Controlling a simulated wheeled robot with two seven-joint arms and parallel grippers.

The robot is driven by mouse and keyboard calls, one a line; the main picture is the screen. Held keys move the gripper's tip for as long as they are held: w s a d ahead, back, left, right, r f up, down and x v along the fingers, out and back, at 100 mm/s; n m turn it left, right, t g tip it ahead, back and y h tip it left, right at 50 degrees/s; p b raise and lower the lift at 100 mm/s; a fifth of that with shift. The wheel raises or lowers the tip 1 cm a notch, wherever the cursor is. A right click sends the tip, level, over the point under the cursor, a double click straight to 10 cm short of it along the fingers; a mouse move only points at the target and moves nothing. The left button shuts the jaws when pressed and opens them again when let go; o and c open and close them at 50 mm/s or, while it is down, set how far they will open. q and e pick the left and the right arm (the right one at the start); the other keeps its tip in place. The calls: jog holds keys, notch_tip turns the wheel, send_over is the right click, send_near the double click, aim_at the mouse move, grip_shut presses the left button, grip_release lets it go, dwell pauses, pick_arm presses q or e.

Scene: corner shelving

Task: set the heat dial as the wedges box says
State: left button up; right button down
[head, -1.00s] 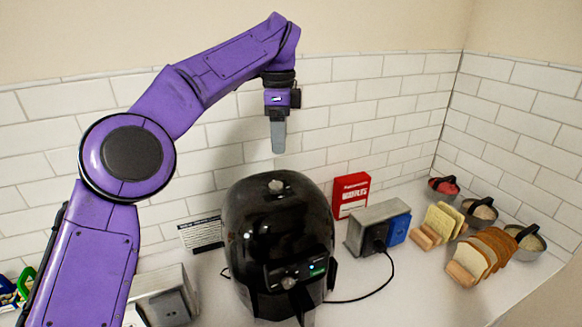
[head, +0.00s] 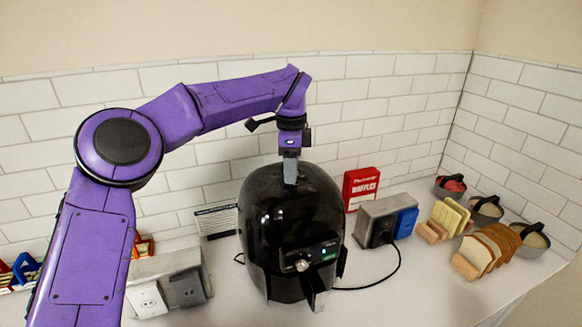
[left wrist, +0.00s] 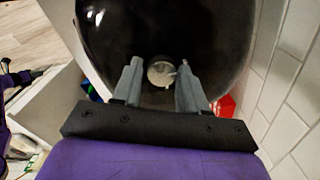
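A black rounded air fryer (head: 285,225) stands on the counter. A pale round dial (left wrist: 161,73) with a small pointer sits on its top. My left gripper (head: 290,172) points down at the top of the fryer; in the left wrist view (left wrist: 159,82) its two fingers are apart, one on each side of the dial. I cannot tell if they touch it. In the head view the fingers hide the dial. A second, silver knob (head: 301,265) is on the fryer's front, beside a small lit display (head: 326,250). A red box (head: 360,186) stands behind; its small print is unreadable. My right gripper is out of view.
A printed card (head: 216,220) leans at the wall left of the fryer. A metal socket block (head: 378,215) with a plugged cord stands right. Bread slices (head: 487,250) and handled bowls (head: 533,236) are farther right. Another socket block (head: 160,275) is left.

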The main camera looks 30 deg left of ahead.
pick_arm(q)
jog(key=shift+w+f, duration=0.1)
jog(key=c, duration=0.4)
